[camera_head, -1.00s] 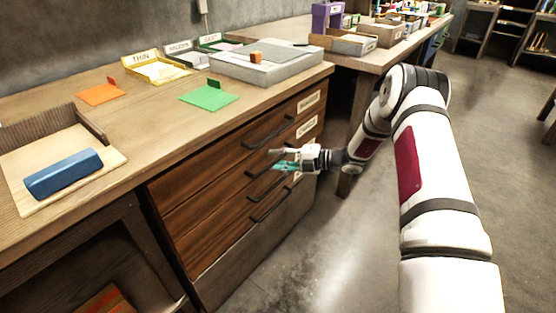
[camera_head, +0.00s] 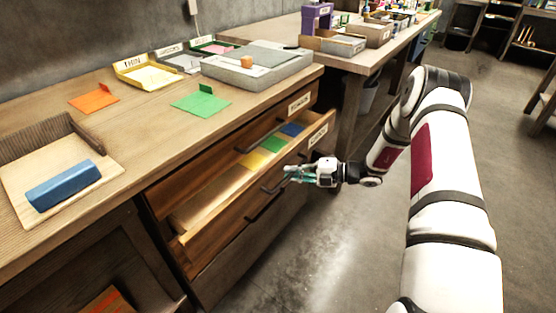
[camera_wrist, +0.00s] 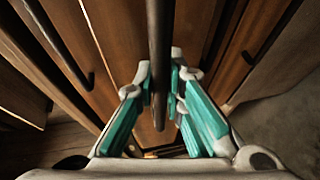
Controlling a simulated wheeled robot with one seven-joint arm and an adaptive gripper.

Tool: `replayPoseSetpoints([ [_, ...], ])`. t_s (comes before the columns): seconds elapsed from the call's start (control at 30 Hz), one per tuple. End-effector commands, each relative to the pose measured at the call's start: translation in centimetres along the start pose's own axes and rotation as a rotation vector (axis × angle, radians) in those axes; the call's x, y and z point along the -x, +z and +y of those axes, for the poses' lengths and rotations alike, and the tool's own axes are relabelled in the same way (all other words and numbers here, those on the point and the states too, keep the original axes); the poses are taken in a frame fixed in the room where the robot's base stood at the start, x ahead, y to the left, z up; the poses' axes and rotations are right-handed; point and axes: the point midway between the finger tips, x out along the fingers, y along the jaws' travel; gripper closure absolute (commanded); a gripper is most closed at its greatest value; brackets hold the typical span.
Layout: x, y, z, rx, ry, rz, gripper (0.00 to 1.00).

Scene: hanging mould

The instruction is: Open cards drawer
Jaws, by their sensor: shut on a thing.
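The drawer (camera_head: 232,203), second from the top in the wooden cabinet, stands open. Yellow (camera_head: 252,160), green (camera_head: 273,144) and blue (camera_head: 292,130) cards lie inside it, towards its right end. A label (camera_head: 318,135) is on its front, too small for me to read surely. My gripper (camera_head: 290,173) is at this drawer's front, shut on its dark bar handle (camera_head: 272,184). In the wrist view, the handle (camera_wrist: 159,50) runs between the teal fingers of my gripper (camera_wrist: 160,88).
The top drawer (camera_head: 215,165) is closed above it, and a lower handle (camera_head: 262,208) is below. The worktop holds a green card (camera_head: 200,102), an orange card (camera_head: 93,98), a blue block (camera_head: 64,185) and a grey box (camera_head: 258,70). The floor (camera_head: 340,250) before the cabinet is clear.

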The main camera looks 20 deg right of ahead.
Motion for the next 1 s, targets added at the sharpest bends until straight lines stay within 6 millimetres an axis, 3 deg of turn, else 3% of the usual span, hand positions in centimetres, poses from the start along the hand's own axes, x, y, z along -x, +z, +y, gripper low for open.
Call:
replayPoseSetpoints([
  [0.1, 3.4, -1.3, -0.4, -0.005, 0.001, -0.006, 1.0],
  [0.6, 15.7, -6.4, -3.4, -0.004, 0.0, -0.005, 1.0],
  [0.8, 19.7, -8.1, -4.4, -0.003, 0.0, -0.004, 1.0],
  [1.0, 22.3, -9.2, -5.0, -0.003, 0.0, -0.002, 1.0],
])
